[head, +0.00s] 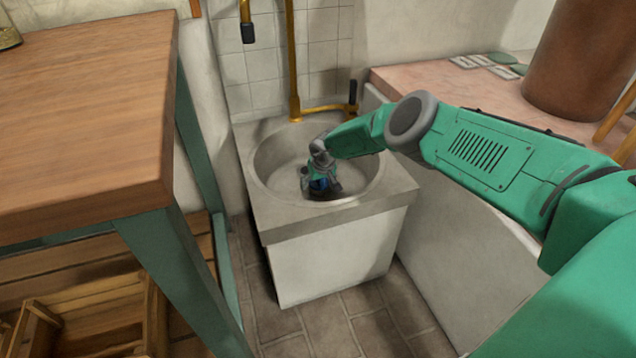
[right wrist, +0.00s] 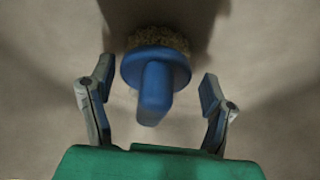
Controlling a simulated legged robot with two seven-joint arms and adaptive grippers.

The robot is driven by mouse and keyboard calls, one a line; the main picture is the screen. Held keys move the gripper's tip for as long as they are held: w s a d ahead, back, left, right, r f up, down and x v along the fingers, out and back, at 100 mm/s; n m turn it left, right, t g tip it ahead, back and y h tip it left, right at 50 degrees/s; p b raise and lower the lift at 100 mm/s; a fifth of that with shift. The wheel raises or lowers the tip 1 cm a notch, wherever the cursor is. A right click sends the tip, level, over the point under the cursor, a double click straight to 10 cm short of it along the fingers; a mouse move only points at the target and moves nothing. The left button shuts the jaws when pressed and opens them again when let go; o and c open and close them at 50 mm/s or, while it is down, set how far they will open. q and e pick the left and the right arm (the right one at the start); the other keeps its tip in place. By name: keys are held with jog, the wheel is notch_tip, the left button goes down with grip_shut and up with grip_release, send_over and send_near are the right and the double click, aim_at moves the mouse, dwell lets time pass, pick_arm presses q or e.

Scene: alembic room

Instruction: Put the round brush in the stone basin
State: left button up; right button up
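The stone basin (head: 258,192) is a square grey block with a round bowl, standing against the tiled wall in the head view. My right gripper (head: 320,188) is down inside the bowl. In the right wrist view the round brush (right wrist: 155,72) has a blue head and handle with pale bristles, and it lies against the basin's grey surface. The fingers of my right gripper (right wrist: 155,98) are spread apart on either side of the blue handle, with a gap on both sides. In the head view a small blue patch shows at the gripper. My left gripper is out of view.
A wooden table (head: 85,120) with green legs stands at the left. A brass pipe (head: 293,70) and tap rise behind the basin. A pink-topped counter (head: 440,85) with a brown cylinder (head: 580,60) is at the right. A wooden crate (head: 95,315) sits below the table.

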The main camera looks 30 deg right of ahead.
jog(key=shift+a+r, duration=0.4)
jog(key=shift+a, duration=0.1)
jog(key=shift+r, duration=0.25)
jog(key=p+v, duration=0.2)
jog(key=d+p+v, duration=0.1)
jog(key=p+v, duration=0.2)
pick_arm(q)
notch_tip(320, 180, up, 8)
jog(key=p, duration=0.3)
pick_arm(e)
jog(key=v, duration=0.6)
jog(key=shift+s, duration=0.25)
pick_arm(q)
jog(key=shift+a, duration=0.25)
pick_arm(e)
jog(key=shift+a, duration=0.35)
